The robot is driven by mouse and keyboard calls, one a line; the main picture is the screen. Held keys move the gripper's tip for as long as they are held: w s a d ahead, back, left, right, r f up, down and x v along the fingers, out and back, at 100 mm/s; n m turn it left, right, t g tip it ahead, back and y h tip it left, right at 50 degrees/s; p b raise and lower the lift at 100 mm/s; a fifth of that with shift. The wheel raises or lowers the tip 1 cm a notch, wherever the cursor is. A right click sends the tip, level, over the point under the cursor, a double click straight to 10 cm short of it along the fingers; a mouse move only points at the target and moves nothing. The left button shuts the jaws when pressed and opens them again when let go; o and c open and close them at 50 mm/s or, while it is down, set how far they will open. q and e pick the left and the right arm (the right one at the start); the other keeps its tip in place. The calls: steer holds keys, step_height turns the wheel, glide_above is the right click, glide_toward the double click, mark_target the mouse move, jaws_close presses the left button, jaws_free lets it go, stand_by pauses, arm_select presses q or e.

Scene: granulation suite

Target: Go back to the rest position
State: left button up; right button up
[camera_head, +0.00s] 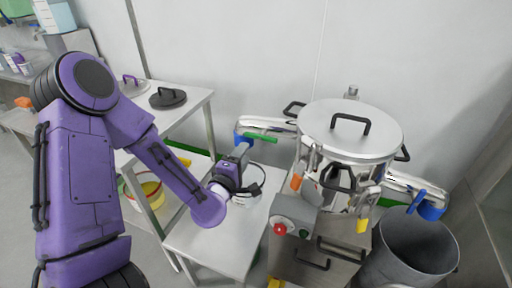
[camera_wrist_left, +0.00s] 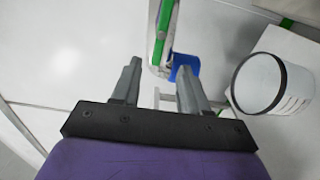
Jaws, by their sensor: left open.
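My left arm comes in from the left in the head view, and my left gripper (camera_head: 241,152) is over the small white table (camera_head: 212,247). It points at the steel pipe (camera_head: 270,124) with a blue end and a green handle. In the left wrist view the gripper (camera_wrist_left: 158,72) is open, with nothing between its fingers. The blue pipe end (camera_wrist_left: 184,66) and green handle (camera_wrist_left: 161,34) lie beyond the fingertips; I cannot tell how far. My right gripper is not in view.
A steel granulator (camera_head: 350,128) with a lidded bowl stands right of the gripper. A grey bin (camera_head: 410,245) is at the lower right. A white shelf table (camera_head: 190,100) holds lids behind my arm. A white dark-rimmed container (camera_wrist_left: 276,84) is right of the fingers in the wrist view.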

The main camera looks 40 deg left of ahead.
arm_select(q)
steer(key=s+d+f+m+g, duration=0.2)
steer(key=s+f+m+g, duration=0.3)
steer(key=f, duration=0.5)
steer(key=s+d+f+m+g, duration=0.1)
steer(key=s+f+m+g, duration=0.35)
steer(key=f, duration=0.55)
steer(key=s+d+f+m+g, duration=0.1)
steer(key=s+f+m+g, duration=0.1)
steer(key=s+f, duration=0.3)
steer(key=s+d+f+m+g, duration=0.1)
steer(key=s+f, duration=0.5)
steer(key=s, duration=0.7)
steer(key=shift+d+m+g+h, duration=0.35)
steer(key=shift+m+g, duration=0.4)
steer(key=shift+g, duration=0.2)
steer(key=shift+s, duration=0.1)
